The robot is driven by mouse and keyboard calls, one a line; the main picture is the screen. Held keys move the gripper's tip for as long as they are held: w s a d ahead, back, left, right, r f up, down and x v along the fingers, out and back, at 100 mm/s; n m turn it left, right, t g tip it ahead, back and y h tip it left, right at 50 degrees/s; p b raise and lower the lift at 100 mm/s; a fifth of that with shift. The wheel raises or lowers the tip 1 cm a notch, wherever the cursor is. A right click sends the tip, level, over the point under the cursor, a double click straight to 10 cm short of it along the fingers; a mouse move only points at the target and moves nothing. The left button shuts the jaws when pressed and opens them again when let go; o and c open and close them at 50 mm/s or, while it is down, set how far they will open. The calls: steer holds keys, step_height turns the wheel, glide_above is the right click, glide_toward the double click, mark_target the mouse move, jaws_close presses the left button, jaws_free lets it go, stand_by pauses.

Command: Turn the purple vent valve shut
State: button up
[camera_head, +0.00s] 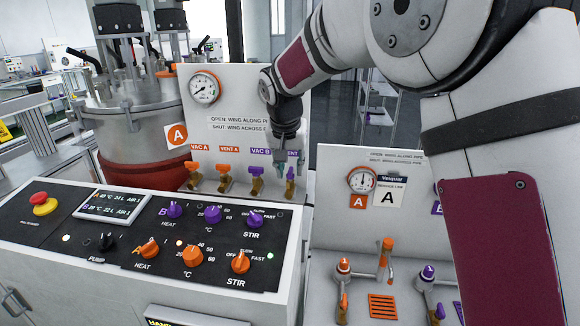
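The purple-labelled vent valve (290,188) is the rightmost of the row of small valves on the white upright panel (240,105). Its brass-coloured body shows below my gripper, and its wing is mostly hidden by the fingers. My gripper (289,163) points down right over this valve, with its fingertips at or around the wing. It is too small to tell whether the fingers touch or grip it. The label above is partly covered by my gripper, with "ENT" showing. A sign reads "open: wing along pipe, shut: wing across"; the wing's direction cannot be made out.
Left of the vent valve stand the purple VAC B valve (257,180) and orange VENT A (224,178) and VAC A (194,176) valves. A control panel (120,262) with knobs lies in front. A steel vessel (135,120) stands behind left. Another valve station (400,215) is at right.

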steer(key=shift+w+f, duration=0.1)
steer(key=shift+f, duration=0.15)
jaws_close()
